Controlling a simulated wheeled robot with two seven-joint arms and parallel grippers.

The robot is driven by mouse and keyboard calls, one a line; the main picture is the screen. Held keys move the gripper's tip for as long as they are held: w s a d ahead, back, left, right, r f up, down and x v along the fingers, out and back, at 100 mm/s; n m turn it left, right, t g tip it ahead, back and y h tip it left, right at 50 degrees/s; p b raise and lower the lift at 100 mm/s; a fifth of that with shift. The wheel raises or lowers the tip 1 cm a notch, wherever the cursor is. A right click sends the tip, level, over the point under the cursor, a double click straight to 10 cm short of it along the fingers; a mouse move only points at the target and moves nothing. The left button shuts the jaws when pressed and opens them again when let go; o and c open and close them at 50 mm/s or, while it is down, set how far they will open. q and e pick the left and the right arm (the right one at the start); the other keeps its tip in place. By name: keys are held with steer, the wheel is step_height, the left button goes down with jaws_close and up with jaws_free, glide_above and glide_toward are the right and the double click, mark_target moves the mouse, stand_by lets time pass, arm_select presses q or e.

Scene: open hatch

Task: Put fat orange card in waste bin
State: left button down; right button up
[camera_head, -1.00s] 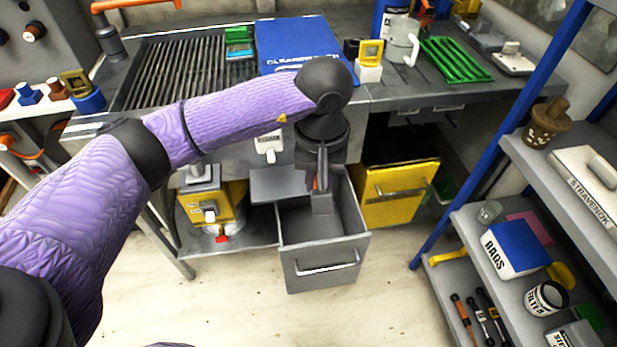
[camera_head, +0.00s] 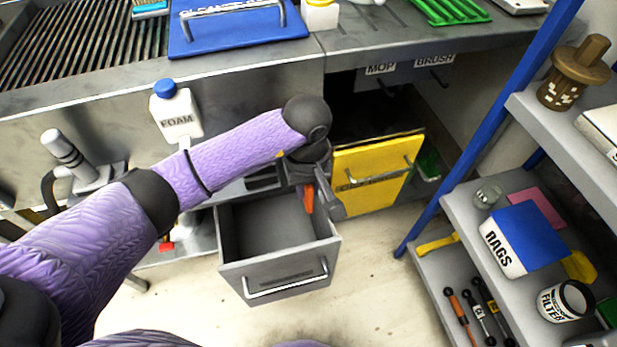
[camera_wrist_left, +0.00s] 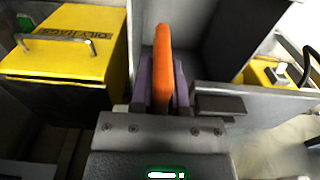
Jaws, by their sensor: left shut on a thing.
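The fat orange card (camera_wrist_left: 163,60) stands upright between the two fingers of my left gripper (camera_wrist_left: 163,88) in the left wrist view. The gripper is shut on it. In the head view, only a small orange piece of the card (camera_head: 308,198) shows below my left gripper (camera_head: 316,196). I cannot tell whether the card is below the rim. My right gripper is not in view.
A yellow oily rags bin (camera_head: 375,178) stands just right of the grey bin. A workbench (camera_head: 270,85) overhangs behind, with a foam bottle (camera_head: 177,112) on its front. A shelf rack (camera_head: 490,240) with several items stands right. The floor in front is clear.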

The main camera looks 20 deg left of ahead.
arm_select(q)
steer(key=shift+r, duration=0.1)
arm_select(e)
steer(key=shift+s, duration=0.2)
arm_select(q)
step_height(320, 180, down, 15)
steer(key=b, duration=1.1)
steer(key=shift+r, duration=0.15)
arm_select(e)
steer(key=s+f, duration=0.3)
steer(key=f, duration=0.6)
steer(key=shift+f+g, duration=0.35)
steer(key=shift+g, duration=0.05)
arm_select(q)
steer(key=shift+s, duration=0.1)
